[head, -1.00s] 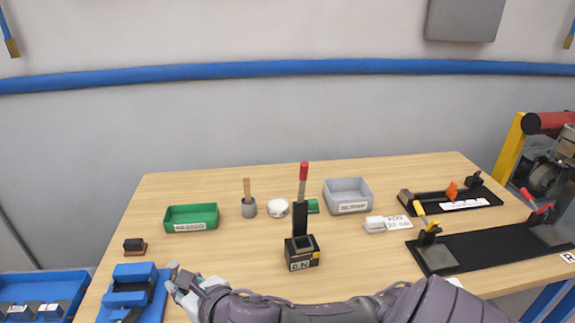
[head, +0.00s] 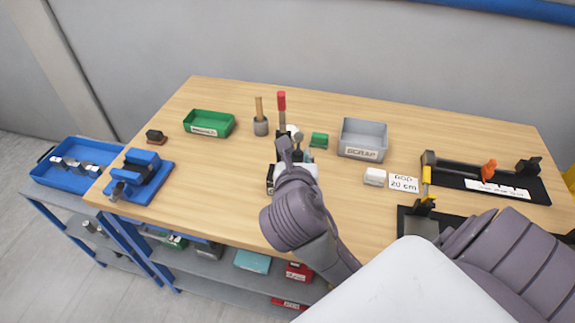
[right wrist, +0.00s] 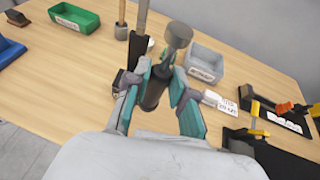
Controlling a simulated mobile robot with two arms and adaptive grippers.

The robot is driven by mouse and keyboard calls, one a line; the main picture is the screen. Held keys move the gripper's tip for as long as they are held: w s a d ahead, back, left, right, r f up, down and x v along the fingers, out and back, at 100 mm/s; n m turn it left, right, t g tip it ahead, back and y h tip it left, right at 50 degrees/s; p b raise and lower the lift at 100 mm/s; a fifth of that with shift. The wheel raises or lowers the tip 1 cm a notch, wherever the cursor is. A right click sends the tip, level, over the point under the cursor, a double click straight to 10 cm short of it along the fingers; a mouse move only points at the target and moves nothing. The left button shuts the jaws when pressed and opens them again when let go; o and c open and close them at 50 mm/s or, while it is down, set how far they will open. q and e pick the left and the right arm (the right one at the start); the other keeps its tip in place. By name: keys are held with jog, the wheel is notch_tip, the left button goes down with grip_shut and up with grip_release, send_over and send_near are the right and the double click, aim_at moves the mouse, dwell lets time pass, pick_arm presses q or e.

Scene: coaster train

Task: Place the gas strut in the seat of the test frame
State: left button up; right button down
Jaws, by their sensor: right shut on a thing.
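The test frame is a small black stand with a tall red-topped lever (head: 281,104), at the middle of the table. In the head view my right gripper (head: 292,152) is in front of it and covers most of its base and seat. In the right wrist view its dark column (right wrist: 138,46) rises just behind the gripper. My right gripper (right wrist: 160,82) is shut on a dark cylinder with a thin stem and grey disc end, which looks like the gas strut (right wrist: 155,92). The strut stands tilted between the teal pads. Whether it touches the seat is hidden. My left gripper is not in view.
A green tray (head: 209,124), a cup with a wooden handle (head: 260,125) and a grey scrap bin (head: 363,139) stand behind. A blue fixture (head: 140,178) is at the left, black jigs (head: 487,183) at the right. The table between blue fixture and test frame is clear.

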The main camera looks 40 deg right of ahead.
jog(key=shift+s+d+f+m+h, duration=0.1)
jog(key=shift+s+d+m+h, duration=0.1)
jog(key=shift+d+m+h, duration=0.15)
jog(key=shift+g, duration=0.3)
jog(key=w+f, duration=0.3)
jog(key=w+d+f, duration=0.1)
jog(key=w+f, duration=0.3)
jog(key=w+d+f+p, duration=0.1)
jog(key=w+f, duration=0.2)
jog(key=w, duration=0.1)
jog(key=shift+d+f, duration=0.2)
jog(key=shift+f, duration=0.2)
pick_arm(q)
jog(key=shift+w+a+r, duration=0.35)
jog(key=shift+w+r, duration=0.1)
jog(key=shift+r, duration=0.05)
pick_arm(e)
jog(key=shift+w, duration=0.1)
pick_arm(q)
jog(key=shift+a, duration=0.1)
pick_arm(e)
jog(key=shift+f, duration=0.15)
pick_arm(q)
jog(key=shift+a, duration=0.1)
pick_arm(e)
jog(key=c, duration=1)
grip_release()
jog(key=shift+f, duration=0.1)
